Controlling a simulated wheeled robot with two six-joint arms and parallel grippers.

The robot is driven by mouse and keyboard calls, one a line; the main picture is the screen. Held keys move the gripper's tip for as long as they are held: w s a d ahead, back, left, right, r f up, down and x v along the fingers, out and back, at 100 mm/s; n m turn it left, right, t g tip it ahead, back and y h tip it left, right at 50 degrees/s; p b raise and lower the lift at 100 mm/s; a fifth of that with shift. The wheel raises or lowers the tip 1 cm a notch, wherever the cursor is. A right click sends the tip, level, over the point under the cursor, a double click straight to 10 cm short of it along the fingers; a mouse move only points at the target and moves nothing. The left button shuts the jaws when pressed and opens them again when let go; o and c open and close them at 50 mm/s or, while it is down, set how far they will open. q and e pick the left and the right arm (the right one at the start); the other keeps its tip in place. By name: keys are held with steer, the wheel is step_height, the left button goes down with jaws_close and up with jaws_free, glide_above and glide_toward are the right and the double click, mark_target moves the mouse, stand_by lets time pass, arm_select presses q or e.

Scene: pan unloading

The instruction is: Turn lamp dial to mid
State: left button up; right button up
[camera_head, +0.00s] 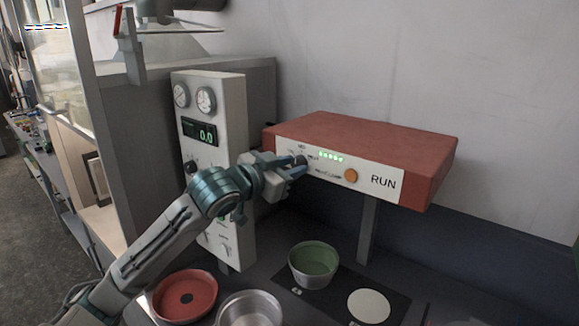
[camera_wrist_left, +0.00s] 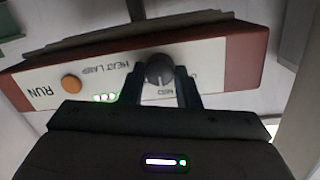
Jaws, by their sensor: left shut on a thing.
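The heat lamp unit (camera_head: 365,152) is a red box with a white front panel, raised on a post at the centre right. Its dark round dial (camera_head: 301,160) sits at the left end of the panel, near the MED mark. My left gripper (camera_head: 297,167) is shut on the dial. In the left wrist view, the dial (camera_wrist_left: 159,71) sits between the two fingers of the left gripper (camera_wrist_left: 160,85), and the panel appears upside down with HEAT LAMP lettering beside it. Where the dial's pointer stands is hard to tell. My right gripper is in neither view.
An orange button (camera_head: 351,175) and lit green lights (camera_head: 331,156) are on the lamp panel. A grey gauge panel (camera_head: 237,120) stands left of the lamp. Below are a green pot (camera_head: 314,264), a red pan (camera_head: 184,296), a metal pot (camera_head: 249,309) and a white disc (camera_head: 369,306).

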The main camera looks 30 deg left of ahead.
arm_select(q)
steer(key=o, duration=1)
steer(key=shift+s, duration=0.1)
steer(key=shift+s+a+b, duration=0.2)
steer(key=shift+s+b, duration=0.35)
steer(key=shift+b, duration=0.05)
steer(key=shift+s+a+b, duration=0.2)
steer(key=shift+s+b, duration=0.85)
steer(key=shift+s, duration=0.2)
steer(key=b, duration=1)
glide_toward(294, 165)
steer(key=s+b, duration=0.2)
steer(key=b, duration=0.1)
steer(key=shift+s+r, duration=0.15)
steer(key=shift+s, duration=0.2)
